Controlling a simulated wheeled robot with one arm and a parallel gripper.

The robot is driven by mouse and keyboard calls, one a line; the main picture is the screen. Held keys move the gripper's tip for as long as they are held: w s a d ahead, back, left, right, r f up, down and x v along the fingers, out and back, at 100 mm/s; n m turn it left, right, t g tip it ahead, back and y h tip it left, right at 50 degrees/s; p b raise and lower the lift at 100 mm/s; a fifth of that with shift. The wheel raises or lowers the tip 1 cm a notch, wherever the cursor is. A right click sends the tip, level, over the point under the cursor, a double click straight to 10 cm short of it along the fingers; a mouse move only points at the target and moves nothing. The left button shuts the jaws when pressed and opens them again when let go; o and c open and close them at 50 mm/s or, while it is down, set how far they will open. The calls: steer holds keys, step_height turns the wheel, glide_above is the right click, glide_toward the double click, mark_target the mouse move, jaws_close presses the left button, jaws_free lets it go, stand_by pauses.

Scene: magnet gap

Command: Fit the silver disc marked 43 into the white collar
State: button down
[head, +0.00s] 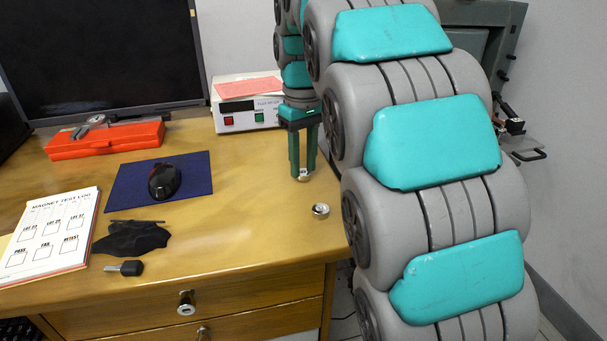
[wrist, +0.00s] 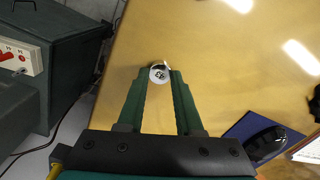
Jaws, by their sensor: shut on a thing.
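My gripper (head: 303,176) points down over the right part of the desk, its green fingers shut on a small silver disc (head: 303,175). In the wrist view, my gripper (wrist: 160,74) holds this disc (wrist: 159,76) between its fingertips, and its pale face bears a dark mark that looks like 43. A small silver round piece with a pale top (head: 320,211) sits on the desk near its right edge, a little nearer than my gripper and apart from it. I cannot tell whether this piece is the white collar. The disc partly hides what lies behind it in the wrist view.
The desk (head: 240,210) is clear around the round piece. A white box with a red switch (head: 245,117) stands behind my gripper.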

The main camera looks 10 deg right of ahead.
steer(key=shift+r+p, duration=1.25)
steer(key=shift+r, duration=1.25)
steer(key=shift+s, duration=0.1)
